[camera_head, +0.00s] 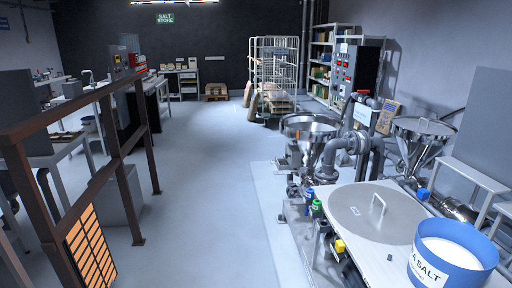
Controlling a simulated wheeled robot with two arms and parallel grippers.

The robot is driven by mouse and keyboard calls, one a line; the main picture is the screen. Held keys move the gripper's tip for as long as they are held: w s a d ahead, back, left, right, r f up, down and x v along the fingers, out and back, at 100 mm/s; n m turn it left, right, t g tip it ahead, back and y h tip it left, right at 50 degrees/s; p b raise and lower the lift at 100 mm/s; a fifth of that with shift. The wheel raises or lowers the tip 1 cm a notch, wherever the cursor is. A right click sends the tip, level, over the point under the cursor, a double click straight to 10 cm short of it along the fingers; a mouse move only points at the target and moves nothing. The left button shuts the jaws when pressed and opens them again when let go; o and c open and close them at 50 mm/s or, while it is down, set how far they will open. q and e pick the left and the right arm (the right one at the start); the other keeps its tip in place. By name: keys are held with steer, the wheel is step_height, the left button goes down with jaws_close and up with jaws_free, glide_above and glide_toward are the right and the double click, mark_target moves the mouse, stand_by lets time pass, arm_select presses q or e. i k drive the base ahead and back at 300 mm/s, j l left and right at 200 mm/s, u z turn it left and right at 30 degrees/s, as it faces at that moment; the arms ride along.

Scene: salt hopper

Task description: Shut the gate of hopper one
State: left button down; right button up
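Two steel hoppers stand at the right. I cannot read which one is hopper one. A blue handle or knob (422,194) sits below the right hopper. Whether any gate is open or shut is too small to tell. Neither of my grippers is in view.
A round steel lid (377,211) and a blue tub of salt (450,254) stand at the front right. Green (317,207) and yellow (340,246) parts sit beside the lid. A brown railing (130,150) runs along the left. The floor (205,190) between is clear, towards a wire cage trolley (272,75).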

mark_target(282, 164)
steer(key=i, duration=1.9)
steer(key=i+u, duration=0.1)
steer(key=i, duration=0.8)
steer(key=i+l, duration=0.15)
steer(key=i, duration=0.8)
steer(key=i+l, duration=0.1)
steer(key=i, duration=0.85)
steer(key=j+u, duration=0.05)
